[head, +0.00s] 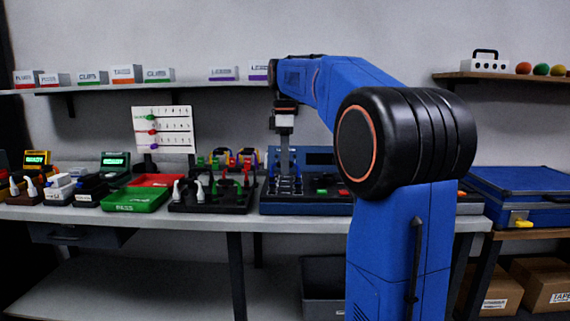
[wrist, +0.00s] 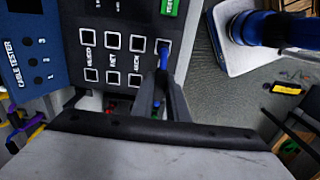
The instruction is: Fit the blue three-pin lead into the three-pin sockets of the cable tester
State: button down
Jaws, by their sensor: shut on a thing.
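The cable tester (head: 330,207) is a dark blue box on the bench. In the wrist view its labelled face (wrist: 40,55) shows "CABLE TESTER" and two rows of square sockets (wrist: 113,40). My gripper (head: 285,176) points down over the left part of the tester. In the wrist view my gripper (wrist: 161,92) is shut on a blue plug (wrist: 164,60), apparently one end of the blue lead. The plug's tip overlaps the end socket of one row; I cannot tell whether it is inserted or just above. The rest of the lead and its pins are mostly hidden.
Left of the tester stands a black rack (head: 210,206) with several upright plugs, then a green PASS tray (head: 137,199) and a red tray (head: 156,180). A blue case (head: 520,182) is at the right. Labelled boxes line the upper shelf (head: 190,84).

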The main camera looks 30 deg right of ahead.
jog(key=shift+f, duration=0.9)
dwell(1.3)
jog(key=c, duration=1.1)
grip_release()
jog(key=shift+r, duration=0.1)
jog(key=shift+r, duration=3.9)
